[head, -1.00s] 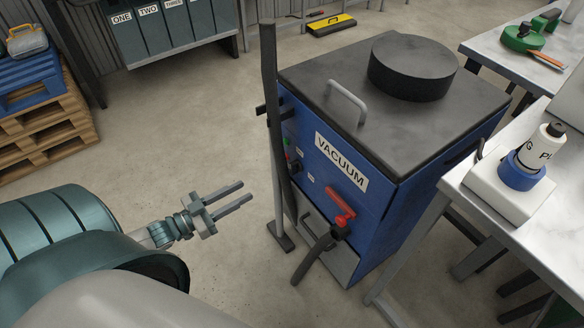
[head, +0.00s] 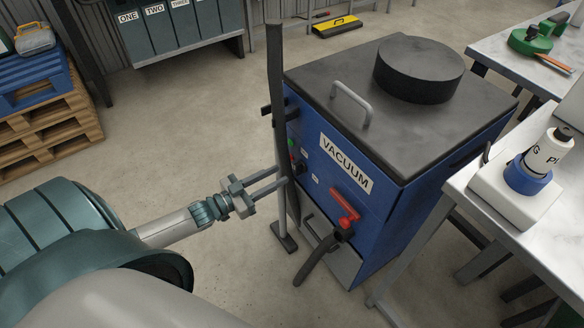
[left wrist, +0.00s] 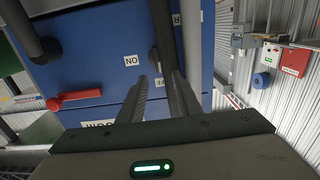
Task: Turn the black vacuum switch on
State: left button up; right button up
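The blue vacuum unit (head: 375,205) stands on the floor, with a VACUUM label and small white labels on its front. Green and red controls (head: 291,150) show at the panel's left edge; the black switch is not clearly made out there, partly behind a dark upright hose (head: 276,100). My left gripper (head: 281,178) is open and empty, its fingers pointing at the panel close to the hose. In the left wrist view its fingers (left wrist: 158,80) reach toward the panel, near an ON label (left wrist: 131,60) that appears inverted and a dark part between the tips. My right gripper is out of view.
A red handle (head: 344,205) and a dark hose stub stick out at the front. A grey post (head: 285,225) stands on a foot beside the unit. A white workbench (head: 490,225) is on the right.

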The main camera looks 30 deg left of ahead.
aim_at(295, 167)
pick_arm(q)
jog(key=x, duration=0.6)
jog(key=shift+w+d, duration=0.1)
jog(key=shift+w, duration=0.2)
grip_shut()
